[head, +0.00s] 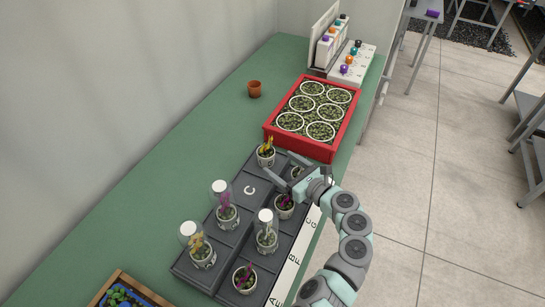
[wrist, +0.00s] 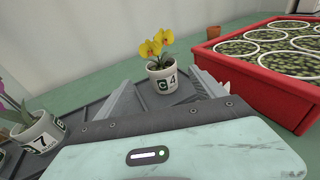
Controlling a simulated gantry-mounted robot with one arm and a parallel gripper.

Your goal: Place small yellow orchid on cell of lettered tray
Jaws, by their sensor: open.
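The small yellow orchid (head: 265,153) stands upright in a white pot at the far end of the dark grey lettered tray (head: 188,268). In the wrist view the orchid (wrist: 158,62) shows yellow blooms and a pot label reading C 4. My gripper (head: 279,169) is open just to the near right of it. In the wrist view the pot lies ahead, between the two spread fingers (wrist: 163,82), with no clear contact. The tray cell marked C is empty, beside the orchid's cell towards the near end. A pot beside my gripper is partly hidden.
Other tray cells hold potted orchids, some under clear covers (head: 220,190); a magenta one (head: 284,206) stands close below my gripper. A red crate (head: 325,152) of round-marked beds is just beyond the tray.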

